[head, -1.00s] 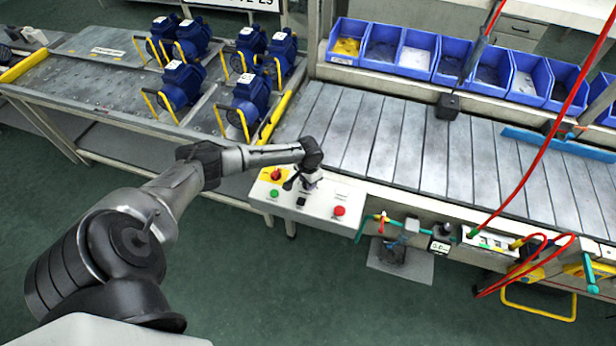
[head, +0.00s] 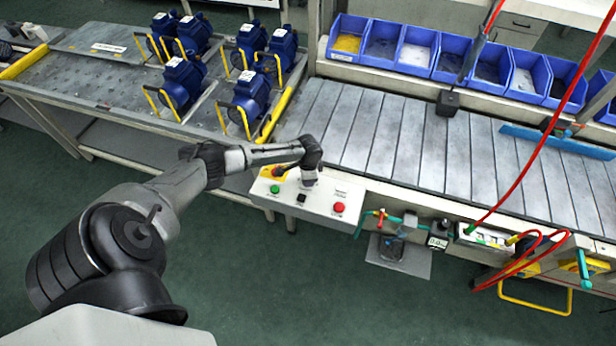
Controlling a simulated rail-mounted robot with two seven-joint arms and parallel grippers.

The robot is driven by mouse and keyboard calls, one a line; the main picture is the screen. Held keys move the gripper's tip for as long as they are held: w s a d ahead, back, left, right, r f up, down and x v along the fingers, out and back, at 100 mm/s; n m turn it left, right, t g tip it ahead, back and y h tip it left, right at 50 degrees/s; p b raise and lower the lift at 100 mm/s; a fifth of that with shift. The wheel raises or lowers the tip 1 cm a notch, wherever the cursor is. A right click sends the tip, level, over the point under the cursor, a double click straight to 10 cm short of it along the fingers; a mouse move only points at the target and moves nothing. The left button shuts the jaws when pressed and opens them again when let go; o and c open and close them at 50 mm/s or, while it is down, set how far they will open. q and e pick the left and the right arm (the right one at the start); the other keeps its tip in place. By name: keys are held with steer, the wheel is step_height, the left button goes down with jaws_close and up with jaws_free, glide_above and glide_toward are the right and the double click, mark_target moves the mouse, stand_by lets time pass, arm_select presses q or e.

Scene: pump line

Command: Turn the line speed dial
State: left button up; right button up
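The pale control box (head: 325,210) stands at the front edge of the conveyor. It bears a green button (head: 275,189), a small black control (head: 301,198), a red button (head: 339,207) and a red and yellow switch (head: 277,173). I cannot make out the line speed dial for certain; my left gripper hides part of the panel. My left gripper (head: 310,181) points down at the upper middle of the panel, between the switch and the red button. Its fingers are too small and covered to tell whether they are open or touch anything. My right gripper is not in view.
The slatted conveyor (head: 410,150) lies behind the box, with blue bins (head: 417,50) along its back. Blue pumps (head: 249,100) stand on the table at the left. A red hose (head: 536,160) hangs at the right. Fittings (head: 388,222) project right of the box.

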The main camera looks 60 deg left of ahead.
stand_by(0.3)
arm_select(q)
steer(key=o, duration=0.9)
steer(key=shift+r, duration=0.1)
steer(key=shift+d+r+p, duration=0.15)
steer(key=shift+r+p, duration=0.35)
steer(key=shift+r, duration=2.95)
steer(key=shift+d+r+p, duration=0.1)
steer(key=shift+r+p, duration=0.35)
steer(key=shift+r, duration=2.95)
